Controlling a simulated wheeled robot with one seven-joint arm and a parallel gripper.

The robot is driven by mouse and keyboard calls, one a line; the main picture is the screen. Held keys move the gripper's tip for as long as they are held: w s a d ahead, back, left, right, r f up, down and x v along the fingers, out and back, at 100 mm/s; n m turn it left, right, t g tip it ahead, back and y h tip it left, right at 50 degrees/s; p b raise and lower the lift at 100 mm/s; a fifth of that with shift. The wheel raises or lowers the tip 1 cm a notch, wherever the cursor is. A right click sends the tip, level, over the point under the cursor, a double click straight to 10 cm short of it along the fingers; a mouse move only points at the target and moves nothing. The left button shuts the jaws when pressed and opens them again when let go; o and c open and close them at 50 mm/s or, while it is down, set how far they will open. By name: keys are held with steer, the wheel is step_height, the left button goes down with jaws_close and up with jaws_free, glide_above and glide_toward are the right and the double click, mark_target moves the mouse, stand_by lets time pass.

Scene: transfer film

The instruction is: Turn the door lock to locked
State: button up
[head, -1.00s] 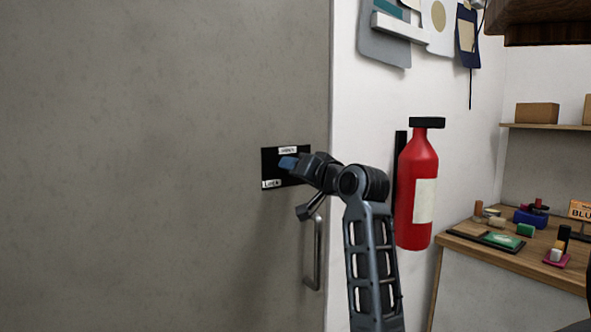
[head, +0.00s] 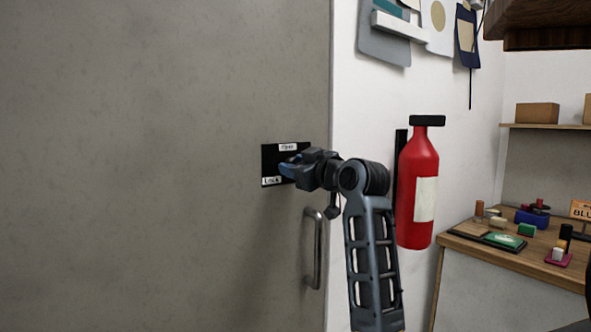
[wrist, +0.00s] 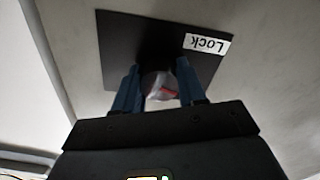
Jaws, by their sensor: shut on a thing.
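The grey door (head: 150,160) has a black lock plate (head: 270,160) near its right edge. The plate bears a white label at the top reading "Open" (head: 288,147) and one at the lower left reading "Lock" (head: 271,181). In the wrist view the "Lock" label (wrist: 207,44) appears turned over. My gripper (head: 286,170) is at the plate. In the wrist view, its blue fingers (wrist: 158,88) are shut on a round, shiny lock knob (wrist: 160,84) with a red mark. The fingers partly hide the knob, and the head view does not show it clearly.
A metal door handle (head: 317,250) is below the plate, close to my arm. A red fire extinguisher (head: 417,190) hangs on the white wall to the right. A workbench (head: 510,258) with small items stands farther right.

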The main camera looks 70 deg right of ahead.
steer(key=shift+f+n+b, duration=0.1)
steer(key=shift+n+b, duration=0.25)
steer(key=shift+n, duration=0.85)
steer(key=o, duration=1)
steer(key=shift+o, duration=0.2)
steer(key=b+v, duration=0.1)
steer(key=v, duration=0.7)
steer(key=shift+w+d, duration=0.1)
